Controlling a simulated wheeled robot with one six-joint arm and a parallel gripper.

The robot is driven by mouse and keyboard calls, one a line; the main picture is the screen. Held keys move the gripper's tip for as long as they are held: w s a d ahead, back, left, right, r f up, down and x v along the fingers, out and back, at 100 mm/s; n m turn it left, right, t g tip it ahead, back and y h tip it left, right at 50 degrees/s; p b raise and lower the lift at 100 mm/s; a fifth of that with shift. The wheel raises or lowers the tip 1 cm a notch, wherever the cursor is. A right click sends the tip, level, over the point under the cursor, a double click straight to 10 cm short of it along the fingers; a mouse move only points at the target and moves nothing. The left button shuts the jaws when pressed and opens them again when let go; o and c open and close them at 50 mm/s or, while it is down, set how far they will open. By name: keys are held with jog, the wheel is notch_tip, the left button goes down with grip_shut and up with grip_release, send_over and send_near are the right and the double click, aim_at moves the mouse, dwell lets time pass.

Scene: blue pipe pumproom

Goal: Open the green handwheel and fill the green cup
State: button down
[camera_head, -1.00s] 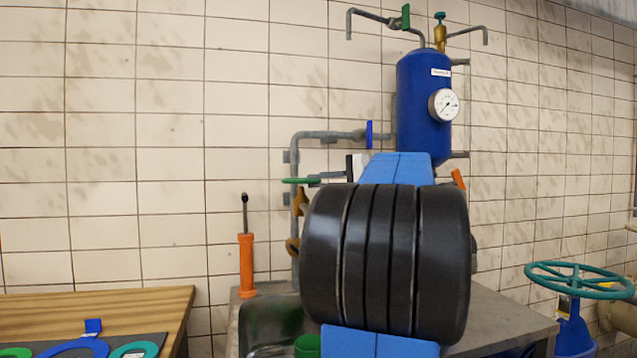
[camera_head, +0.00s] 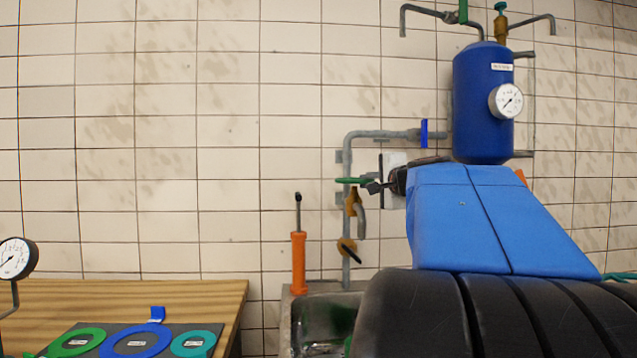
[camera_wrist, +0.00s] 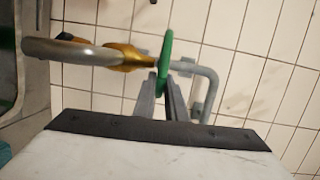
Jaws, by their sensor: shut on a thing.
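The green handwheel (camera_head: 352,181) is on the wall pipe left of the blue tank, seen nearly edge-on. My gripper (camera_head: 372,186) reaches it from the right and is shut on it. In the wrist view the green handwheel (camera_wrist: 166,62) stands between my two grey fingers (camera_wrist: 160,92), in front of a brass valve body (camera_wrist: 130,57). A curved grey spout (camera_wrist: 60,50) runs left from the valve. The green cup cannot be made out now; my arm covers the right part of the sink (camera_head: 325,293). No water flow is visible.
A wooden table (camera_head: 190,292) at lower left carries a dark mat with green, blue and teal rings (camera_head: 137,343). A pressure gauge (camera_head: 15,258) is at the left edge. The blue tank (camera_head: 483,105) is behind my arm.

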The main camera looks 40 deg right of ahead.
jog(key=shift+w+a+f+m+g+h, duration=0.1)
jog(key=shift+a+f+m+g+h, duration=0.15)
jog(key=shift+m+h, duration=0.25)
jog(key=shift+s+a+f+m+g+h, duration=0.1)
jog(key=shift+m+g+h, duration=0.25)
jog(key=shift+h, duration=0.3)
jog(key=shift+w+a+f+m+g+h, duration=0.1)
jog(key=shift+a+f+m+g+h, duration=0.15)
jog(key=shift+m+h, duration=0.25)
jog(key=shift+r+h, duration=0.35)
jog(key=c, duration=1.8)
grip_release()
jog(key=shift+r, duration=0.1)
jog(key=shift+a, duration=0.1)
jog(key=shift+r, duration=0.1)
